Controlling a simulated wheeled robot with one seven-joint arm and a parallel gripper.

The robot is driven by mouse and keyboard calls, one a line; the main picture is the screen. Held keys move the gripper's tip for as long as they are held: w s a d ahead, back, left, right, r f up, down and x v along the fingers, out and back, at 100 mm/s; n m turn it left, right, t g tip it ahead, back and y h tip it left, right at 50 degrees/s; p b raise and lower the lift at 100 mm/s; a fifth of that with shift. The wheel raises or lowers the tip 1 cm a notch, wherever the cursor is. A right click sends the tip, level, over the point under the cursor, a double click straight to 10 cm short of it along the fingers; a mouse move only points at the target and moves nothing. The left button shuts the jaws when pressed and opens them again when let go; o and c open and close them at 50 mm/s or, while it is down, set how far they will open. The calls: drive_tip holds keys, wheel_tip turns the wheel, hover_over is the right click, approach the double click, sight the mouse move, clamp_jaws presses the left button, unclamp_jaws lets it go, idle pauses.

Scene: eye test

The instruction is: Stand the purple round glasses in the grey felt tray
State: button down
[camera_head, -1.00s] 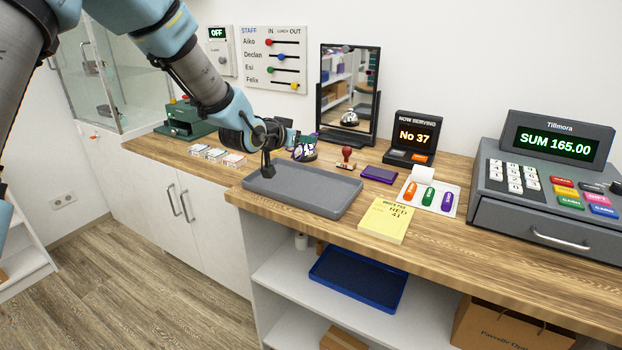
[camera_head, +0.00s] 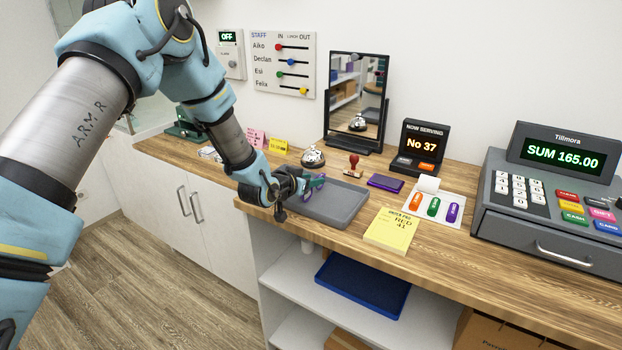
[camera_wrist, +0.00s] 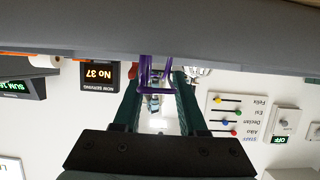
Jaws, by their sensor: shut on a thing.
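The purple round glasses (camera_head: 315,184) are held between the fingers of my gripper (camera_head: 303,184), at the left end of the grey felt tray (camera_head: 345,213). In the wrist view the purple frame (camera_wrist: 156,91) shows between the two dark green fingers of my gripper (camera_wrist: 159,78). The tray lies flat on the wooden counter and looks otherwise empty. My gripper hides part of the glasses and the tray's left end. I cannot tell whether the glasses touch the tray floor.
A bell (camera_head: 313,158), a red stamp (camera_head: 354,166) and a purple pad (camera_head: 385,183) stand behind the tray. A yellow note pad (camera_head: 391,231) lies to its right, near the front edge. A mirror (camera_head: 357,100) stands at the back.

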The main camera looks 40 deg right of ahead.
drive_tip(key=shift+f, duration=0.15)
drive_tip(key=shift+c, duration=2.3)
unclamp_jaws()
drive_tip(key=shift+r, duration=0.25)
drive_tip(key=shift+a, duration=0.4)
drive_tip(key=b+v, duration=0.4)
drive_tip(key=v, duration=0.7)
drive_tip(key=shift+r, duration=0.2)
